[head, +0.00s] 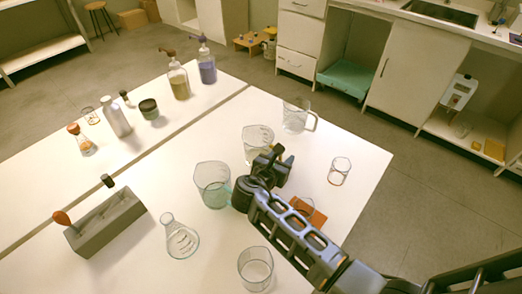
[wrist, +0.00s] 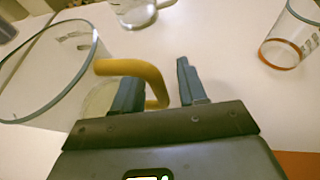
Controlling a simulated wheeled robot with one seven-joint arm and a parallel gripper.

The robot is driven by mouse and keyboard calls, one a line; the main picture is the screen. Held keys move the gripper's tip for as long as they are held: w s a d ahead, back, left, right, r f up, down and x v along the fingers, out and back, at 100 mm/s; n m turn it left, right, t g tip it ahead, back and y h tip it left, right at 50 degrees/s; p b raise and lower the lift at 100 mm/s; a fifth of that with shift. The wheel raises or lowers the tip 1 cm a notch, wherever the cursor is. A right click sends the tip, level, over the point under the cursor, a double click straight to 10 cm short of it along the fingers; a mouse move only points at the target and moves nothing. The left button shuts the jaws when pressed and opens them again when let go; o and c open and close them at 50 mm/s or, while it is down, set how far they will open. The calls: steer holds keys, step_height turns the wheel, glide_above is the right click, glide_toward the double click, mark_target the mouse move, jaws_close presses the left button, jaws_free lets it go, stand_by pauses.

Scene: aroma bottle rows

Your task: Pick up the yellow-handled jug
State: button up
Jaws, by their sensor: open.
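The yellow-handled jug (wrist: 45,75) is clear with a grey-blue rim and fills the left of the wrist view. Its yellow handle (wrist: 130,67) reaches rightward, and the bend lies between the fingers as seen there. My gripper (wrist: 157,72) is open, one finger either side of that bend; I see no grip on it.
A teal-handled jug (head: 211,183) stands close left of my gripper. A clear-handled jug (head: 298,114) is behind, and a small beaker (head: 339,171) is to the right. A flask (head: 181,241) and another beaker (head: 255,268) stand nearer.

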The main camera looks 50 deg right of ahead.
steer(key=shift+d, duration=0.15)
jaws_close()
stand_by(0.5)
